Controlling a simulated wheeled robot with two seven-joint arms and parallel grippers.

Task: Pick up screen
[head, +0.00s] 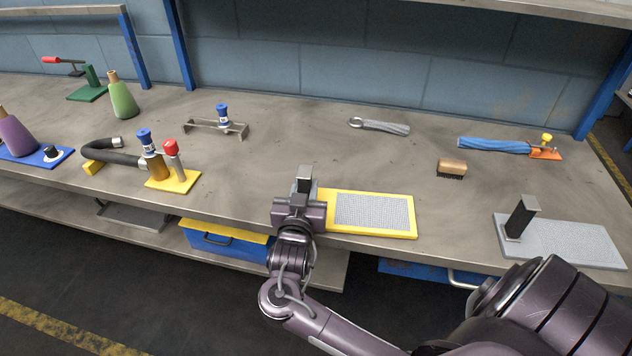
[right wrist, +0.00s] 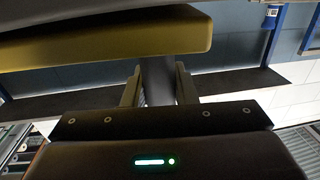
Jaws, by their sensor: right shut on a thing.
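The screen (head: 374,211) is a grey mesh panel in a yellow frame near the front edge of the bench, in the middle of the head view. My right gripper (head: 304,190) is at its left end, shut on the screen's upright handle. In the right wrist view the grey handle (right wrist: 158,80) stands between the two fingers, with the yellow frame (right wrist: 130,38) beside it. I cannot tell whether the frame touches the bench. My left gripper is not in view.
A grey mesh plate (head: 590,243) with a black handle lies to the right. A brush (head: 452,168), a blue bundle (head: 494,146) and a grey bundle (head: 385,127) lie behind.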

